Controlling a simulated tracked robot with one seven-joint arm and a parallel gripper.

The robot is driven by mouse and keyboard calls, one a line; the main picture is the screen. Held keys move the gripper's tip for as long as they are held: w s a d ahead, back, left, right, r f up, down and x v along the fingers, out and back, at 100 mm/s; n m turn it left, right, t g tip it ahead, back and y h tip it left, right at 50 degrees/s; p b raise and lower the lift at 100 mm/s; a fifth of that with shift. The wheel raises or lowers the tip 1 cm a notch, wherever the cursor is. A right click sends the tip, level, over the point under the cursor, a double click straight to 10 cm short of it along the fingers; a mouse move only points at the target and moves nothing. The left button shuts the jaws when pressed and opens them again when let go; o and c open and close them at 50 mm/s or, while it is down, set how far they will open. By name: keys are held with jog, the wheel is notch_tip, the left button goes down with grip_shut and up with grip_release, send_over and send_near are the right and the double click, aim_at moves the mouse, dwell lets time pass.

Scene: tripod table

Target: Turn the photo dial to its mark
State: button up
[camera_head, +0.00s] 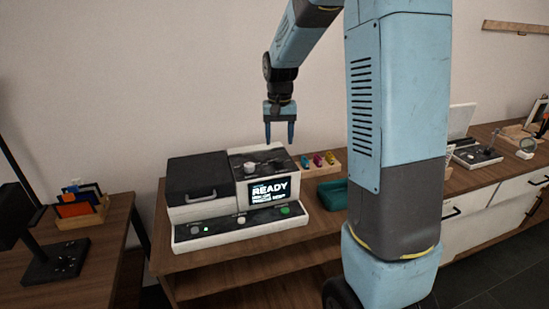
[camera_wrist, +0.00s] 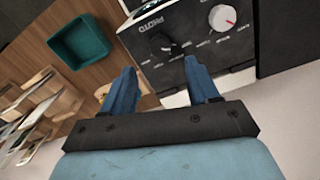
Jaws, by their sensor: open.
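The machine (camera_head: 250,205) stands on the wooden table, with a lit screen reading READY on its front. In the wrist view its dark top panel has a small black dial (camera_wrist: 160,42) beside the lettering PHOTO and a larger white dial (camera_wrist: 222,17) with a red pointer. Small marks surround the dials; I cannot read the black dial's setting. My gripper (camera_head: 279,140) points down above the panel, open and empty. In the wrist view its fingertips (camera_wrist: 160,66) are spread on either side of the black dial's line, apart from it.
A black lid with a handle (camera_head: 200,178) covers the machine's left part. A teal bin (camera_head: 333,195) stands right of the machine, near a wooden holder (camera_head: 325,167) with several coloured pieces. A side table (camera_head: 95,245) stands left.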

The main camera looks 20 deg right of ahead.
aim_at(279, 159)
notch_tip(279, 159, down, 8)
jog(key=shift+r, duration=0.25)
jog(key=shift+c, duration=0.2)
